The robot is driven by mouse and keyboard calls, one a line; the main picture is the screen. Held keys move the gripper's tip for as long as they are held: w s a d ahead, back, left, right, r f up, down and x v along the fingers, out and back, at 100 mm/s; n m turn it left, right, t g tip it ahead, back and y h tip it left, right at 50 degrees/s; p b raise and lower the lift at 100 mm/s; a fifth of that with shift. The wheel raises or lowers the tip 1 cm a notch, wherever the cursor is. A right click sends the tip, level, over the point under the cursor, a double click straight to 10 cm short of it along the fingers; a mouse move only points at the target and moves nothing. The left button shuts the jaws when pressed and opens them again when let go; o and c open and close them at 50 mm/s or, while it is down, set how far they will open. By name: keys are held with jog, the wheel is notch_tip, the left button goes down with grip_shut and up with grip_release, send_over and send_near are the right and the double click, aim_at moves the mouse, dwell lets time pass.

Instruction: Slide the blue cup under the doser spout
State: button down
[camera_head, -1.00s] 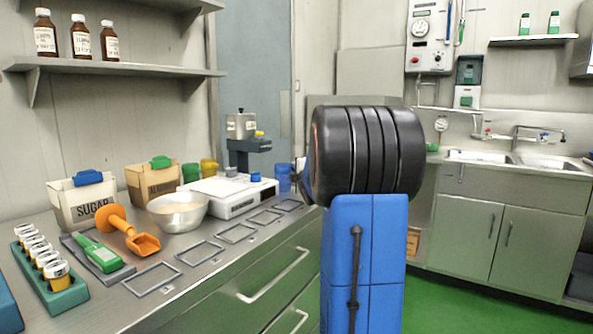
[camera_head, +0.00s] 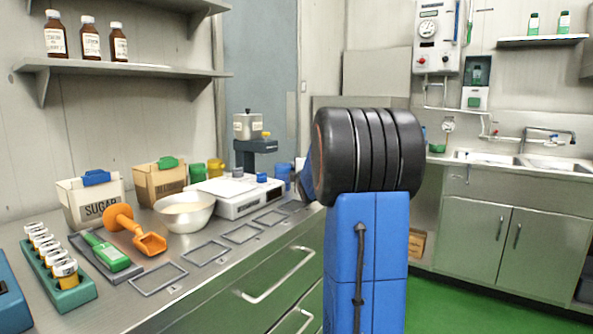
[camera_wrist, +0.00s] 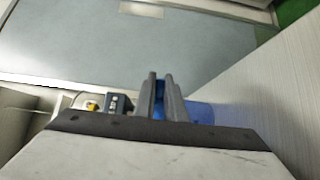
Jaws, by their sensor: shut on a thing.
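The blue cup (camera_head: 282,171) stands at the back of the bench, just right of the doser and partly behind my arm. The doser (camera_head: 248,130) has a grey hopper, a dark head and a yellow knob; its spout cannot be made out. In the wrist view my gripper (camera_wrist: 162,78) has its two fingers close together, with the blue cup (camera_wrist: 203,113) between and beside them. The doser's dark head (camera_wrist: 118,103) shows to the left of the fingers there, apart from the cup. In the head view my arm hides the gripper.
A white scale (camera_head: 235,203) stands in front of the doser. A pale bowl (camera_head: 184,212), an orange scoop (camera_head: 135,230), a sugar bin (camera_head: 90,200) and green and yellow cups (camera_head: 207,170) are to the left. Outlined empty spots line the bench front.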

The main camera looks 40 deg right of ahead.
jog(key=shift+w+a, duration=0.1)
jog(key=shift+w, duration=0.15)
jog(key=shift+w+a, duration=0.15)
jog(key=shift+w, duration=0.15)
jog(key=shift+w+a, duration=0.15)
jog(key=shift+w, duration=0.6)
jog(key=shift+w+a, duration=0.2)
jog(key=shift+w, duration=0.5)
jog(key=shift+w+r, duration=0.1)
jog(key=shift+w, duration=0.3)
